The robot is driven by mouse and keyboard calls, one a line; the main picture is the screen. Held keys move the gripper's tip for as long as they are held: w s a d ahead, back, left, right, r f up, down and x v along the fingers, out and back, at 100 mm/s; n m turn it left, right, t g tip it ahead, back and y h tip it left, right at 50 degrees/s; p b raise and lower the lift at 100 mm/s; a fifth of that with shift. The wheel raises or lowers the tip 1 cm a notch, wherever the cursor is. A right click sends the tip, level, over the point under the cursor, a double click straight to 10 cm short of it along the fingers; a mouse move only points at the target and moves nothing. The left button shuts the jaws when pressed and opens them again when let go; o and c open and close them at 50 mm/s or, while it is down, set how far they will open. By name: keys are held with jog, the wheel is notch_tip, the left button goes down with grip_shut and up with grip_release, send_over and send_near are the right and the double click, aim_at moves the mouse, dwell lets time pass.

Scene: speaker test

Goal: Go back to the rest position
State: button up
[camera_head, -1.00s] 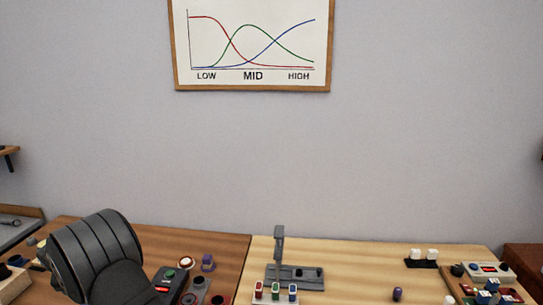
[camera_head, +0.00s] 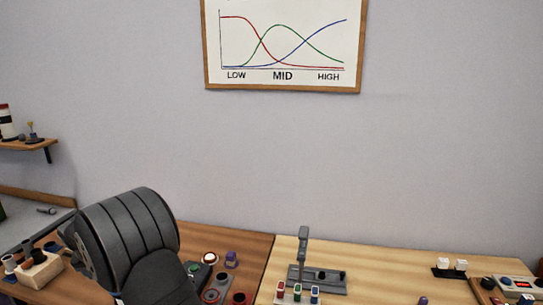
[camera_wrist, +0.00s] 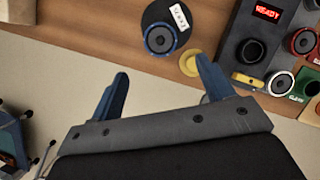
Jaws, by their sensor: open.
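My gripper (camera_wrist: 158,88) shows in the wrist view with its two blue fingers spread apart and nothing between them. It hangs over the front edge of the brown table, with pale floor below. In the head view a dark grey ribbed part of my arm (camera_head: 125,240) stands at the lower left; the gripper itself is hidden there. A dark round piece with a speaker cone and a white label (camera_wrist: 163,28) lies on the table beyond the fingers.
A dark box with a red READY display (camera_wrist: 267,12) stands at the right of the wrist view, with several round speakers beside it. In the head view a grey stand (camera_head: 303,255) rises on the light table.

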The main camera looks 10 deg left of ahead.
jog(key=x, duration=1.1)
jog(key=shift+d, duration=0.1)
notch_tip(320, 180, up, 5)
jog(key=shift+f, duration=0.1)
jog(key=w+d+r, duration=0.5)
jog(key=d+r, duration=0.2)
jog(key=d, duration=0.4)
notch_tip(320, 180, up, 11)
jog(key=w, duration=0.1)
jog(key=w+d+m+h, duration=0.1)
jog(key=w+d+m, duration=0.2)
jog(key=w+d, duration=0.6)
jog(key=w+d+m+h, duration=0.1)
jog(key=w+d+m, duration=0.3)
jog(key=w+d, duration=0.6)
jog(key=d, duration=0.5)
jog(key=shift+f+h, duration=0.25)
jog(key=shift+h, duration=0.15)
